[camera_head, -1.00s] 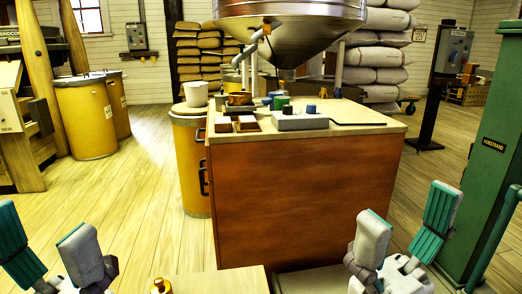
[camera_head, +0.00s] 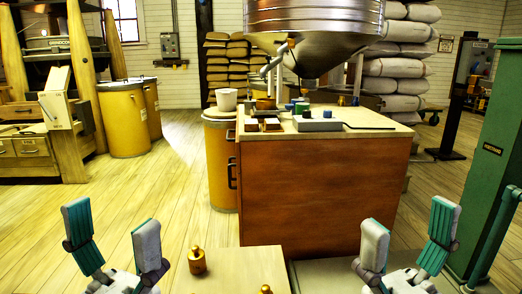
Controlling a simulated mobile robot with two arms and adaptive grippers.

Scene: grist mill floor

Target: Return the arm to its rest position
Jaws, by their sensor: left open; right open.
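My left gripper (camera_head: 112,227) is at the lower left, its two grey and teal fingers spread wide with nothing between them. My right gripper (camera_head: 409,228) is at the lower right, also open and empty. Both point upward in the picture and are apart from the wooden cabinet (camera_head: 320,195). The arm links behind the grippers are mostly cut off by the bottom edge.
A low pale surface (camera_head: 235,272) between the grippers bears brass weights (camera_head: 197,261). The cabinet top holds a grey block (camera_head: 318,125) and small items under a metal hopper (camera_head: 305,25). A green column (camera_head: 492,150) stands right.

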